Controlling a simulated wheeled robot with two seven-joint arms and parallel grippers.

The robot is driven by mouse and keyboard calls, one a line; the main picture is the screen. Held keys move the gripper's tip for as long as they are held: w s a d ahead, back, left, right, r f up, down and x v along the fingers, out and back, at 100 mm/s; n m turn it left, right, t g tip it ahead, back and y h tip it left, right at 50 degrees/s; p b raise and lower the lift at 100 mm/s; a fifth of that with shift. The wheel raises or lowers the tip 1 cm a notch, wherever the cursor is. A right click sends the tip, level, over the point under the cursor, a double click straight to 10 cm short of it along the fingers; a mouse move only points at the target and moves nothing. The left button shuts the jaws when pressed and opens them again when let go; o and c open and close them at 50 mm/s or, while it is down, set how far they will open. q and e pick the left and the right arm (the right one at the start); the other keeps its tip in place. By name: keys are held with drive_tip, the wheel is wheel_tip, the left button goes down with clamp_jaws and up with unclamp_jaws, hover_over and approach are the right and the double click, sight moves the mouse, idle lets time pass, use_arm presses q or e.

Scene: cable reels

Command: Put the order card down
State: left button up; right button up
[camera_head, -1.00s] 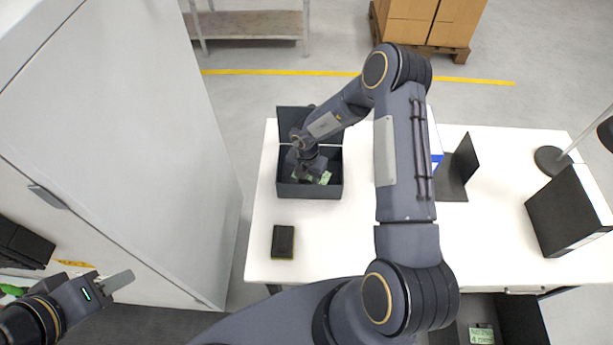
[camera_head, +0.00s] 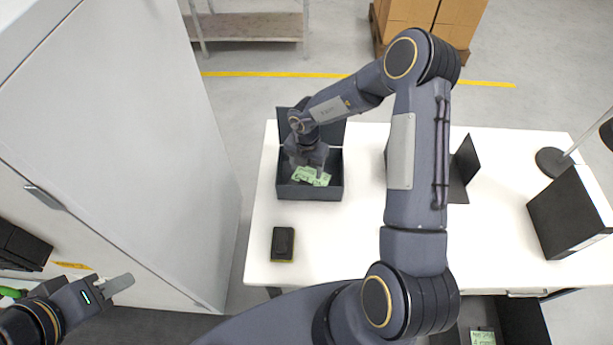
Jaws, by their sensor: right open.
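A pale green card with dark print (camera_head: 318,180), which looks like the order card, lies inside the dark open box (camera_head: 310,193) on the white table. My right gripper (camera_head: 308,170) is open, pointing down into the box just above the card. Its fingers overlap the card's upper edge in this view, and I cannot tell whether they touch it. My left gripper (camera_head: 118,285) is at the lower left, beside the white cabinet and away from the table. I cannot tell whether its jaws are open.
A small black block (camera_head: 283,243) lies in front of the box. A dark stand (camera_head: 462,170), a black binder-like box (camera_head: 568,212) and a lamp (camera_head: 552,160) are on the right of the white table (camera_head: 500,240). Another green card (camera_head: 482,338) lies in a drawer below.

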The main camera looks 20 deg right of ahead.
drive_tip(key=w+d+r+n+t+h, duration=0.1)
drive_tip(key=w+d+r+n+t, duration=0.2)
drive_tip(key=r, duration=0.6)
drive_tip(key=w+d+r+n+t+h, duration=0.1)
drive_tip(key=w+d+r+n+t, duration=0.2)
drive_tip(key=r, duration=0.6)
drive_tip(key=s+a+r+n+t+y, duration=0.2)
drive_tip(key=a+r+n+t, duration=0.1)
drive_tip(key=r+n, duration=0.45)
drive_tip(key=s+a+r+n+t+y, duration=0.2)
drive_tip(key=s+a+r+n+t, duration=0.1)
drive_tip(key=r+n, duration=0.45)
drive_tip(key=s+a+n+g+y, duration=0.2)
drive_tip(key=s+a+n+y, duration=0.25)
drive_tip(key=s+n, duration=1)
drive_tip(key=s+d+f+n+g+h, duration=0.1)
drive_tip(key=s+f+n+g, duration=0.1)
drive_tip(key=s, duration=0.4)
drive_tip(key=s+d+f+n+g+h, duration=0.1)
drive_tip(key=s+f+n+g, duration=0.1)
drive_tip(key=s+f+n, duration=0.3)
drive_tip(key=shift+s+n+h, duration=0.35)
drive_tip(key=shift+s+n, duration=0.4)
drive_tip(key=shift+s, duration=0.25)
drive_tip(key=shift+f, duration=0.2)
